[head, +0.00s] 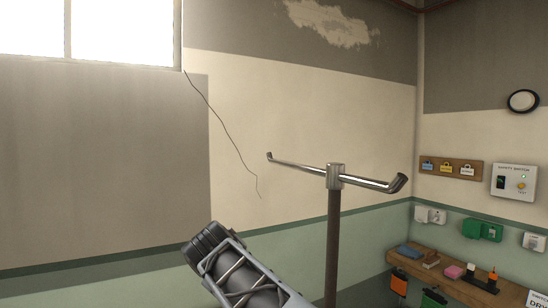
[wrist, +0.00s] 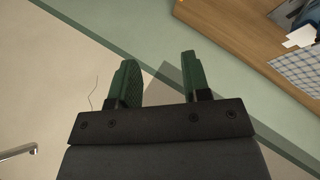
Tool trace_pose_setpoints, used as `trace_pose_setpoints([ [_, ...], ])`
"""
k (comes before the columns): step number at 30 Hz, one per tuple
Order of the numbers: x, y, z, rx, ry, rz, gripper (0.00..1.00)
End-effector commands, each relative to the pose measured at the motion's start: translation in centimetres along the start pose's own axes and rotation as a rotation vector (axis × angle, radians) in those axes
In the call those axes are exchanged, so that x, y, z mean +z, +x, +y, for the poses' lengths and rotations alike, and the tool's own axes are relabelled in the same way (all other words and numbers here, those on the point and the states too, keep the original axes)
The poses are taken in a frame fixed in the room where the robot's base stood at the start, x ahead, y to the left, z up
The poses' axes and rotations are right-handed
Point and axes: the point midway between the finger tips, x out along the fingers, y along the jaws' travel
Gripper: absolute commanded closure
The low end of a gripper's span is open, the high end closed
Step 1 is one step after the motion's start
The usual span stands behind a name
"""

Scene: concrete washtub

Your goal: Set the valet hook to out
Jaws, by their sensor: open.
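I cannot pick out the valet hook for certain in either view. A chrome crossbar (head: 369,182) on a dark upright post (head: 332,245) stands right of centre in the head view. Its two arms have upturned tips, the right one with a dark end. I cannot tell whether it is the hook. A chrome end of a bar (wrist: 18,152) shows at the lower left in the wrist view. My gripper (wrist: 159,62) is open and empty, its two green fingers apart in front of the wall. My arm shows at the bottom of the head view, but the fingers do not.
A wooden shelf (head: 462,276) with small items is at the lower right. A safety switch box (head: 513,182) and a tag rack (head: 451,168) are on the right wall. In the wrist view, a wooden panel (wrist: 232,35) and a checked cloth (wrist: 296,70) are at the upper right.

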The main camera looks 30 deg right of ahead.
Motion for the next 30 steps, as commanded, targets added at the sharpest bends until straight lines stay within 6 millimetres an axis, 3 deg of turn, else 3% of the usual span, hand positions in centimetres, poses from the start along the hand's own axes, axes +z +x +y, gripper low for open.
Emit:
trace_pose_setpoints([
  [1,-2.5,-1.6,3.1,0.084,-0.04,-0.006,0.56],
  [6,-8.1,-6.3,11.8,0.374,-0.119,-0.064,0.56],
  [12,-11.3,-11.0,18.2,0.624,-0.122,-0.152,0.56],
  [17,-12.0,-13.3,20.6,0.734,-0.1,-0.204,0.56],
  [21,-12.1,-13.8,21.8,0.776,-0.087,-0.227,0.56],
  [30,-11.2,-10.7,25.5,0.784,-0.085,-0.237,0.56],
])
